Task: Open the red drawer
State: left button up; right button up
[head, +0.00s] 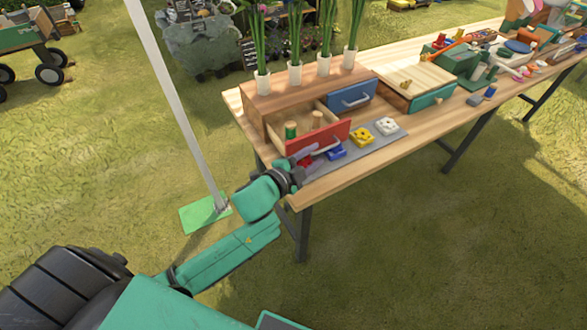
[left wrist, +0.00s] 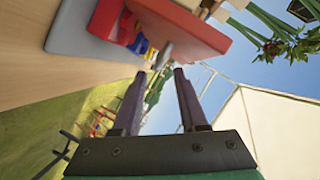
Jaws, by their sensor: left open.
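The red drawer (head: 330,135) is pulled out from the wooden cabinet (head: 262,103), its inside open to view with a green-and-wood peg and a plain wooden peg in it. Its pale handle (head: 326,149) is on the red front. In the left wrist view, the red front (left wrist: 195,27) and handle (left wrist: 166,53) lie just ahead of my fingertips. My left gripper (head: 305,158) is open near the handle's left part. In the left wrist view, the handle's end shows around the gap between the fingertips (left wrist: 160,71); I cannot tell whether they touch. My right gripper is out of view.
A closed blue drawer (head: 350,97) sits beside the red one. Potted plants (head: 295,74) stand on the cabinet. A grey mat (head: 375,143) with red, blue, yellow and white pieces lies in front. A pole (head: 180,110) stands left on the grass.

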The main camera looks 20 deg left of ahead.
pick_arm(q)
jog(key=b+v, duration=0.1)
jog(key=v, duration=0.9)
jog(key=shift+s, duration=0.4)
jog(key=shift+a, duration=0.15)
